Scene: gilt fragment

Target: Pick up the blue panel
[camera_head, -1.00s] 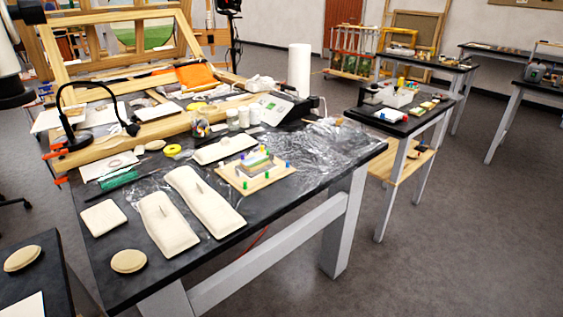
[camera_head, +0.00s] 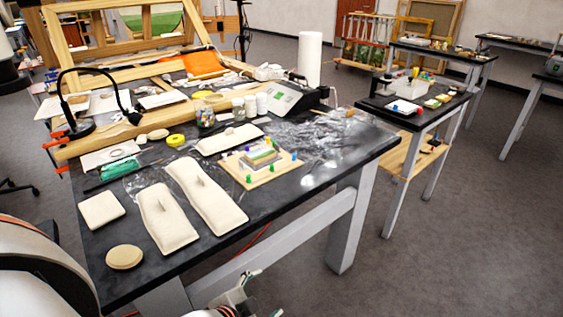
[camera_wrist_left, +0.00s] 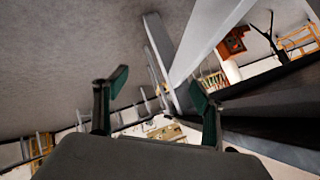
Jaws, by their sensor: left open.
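I cannot clearly make out a blue panel. A small stack of flat pieces (camera_head: 260,153), with pale, grey and greenish tones, sits on a wooden board (camera_head: 281,171) among coloured pegs on the black worktable (camera_head: 325,180). A blue piece within the stack cannot be told apart at this size. My left gripper (camera_head: 262,294) is low in front of the table's near edge, below the top and well apart from the board. In the left wrist view its two green-tipped fingers (camera_wrist_left: 158,90) are spread with nothing between them. My right gripper is not in view.
Several cream cushions (camera_head: 205,195) lie left of the board. Jars (camera_head: 206,117), a black lamp (camera_head: 77,130) and a wooden frame (camera_head: 120,30) stand behind. Clear crumpled film covers the tabletop's right part. A pale table leg (camera_head: 353,230) stands near my gripper; floor to the right is open.

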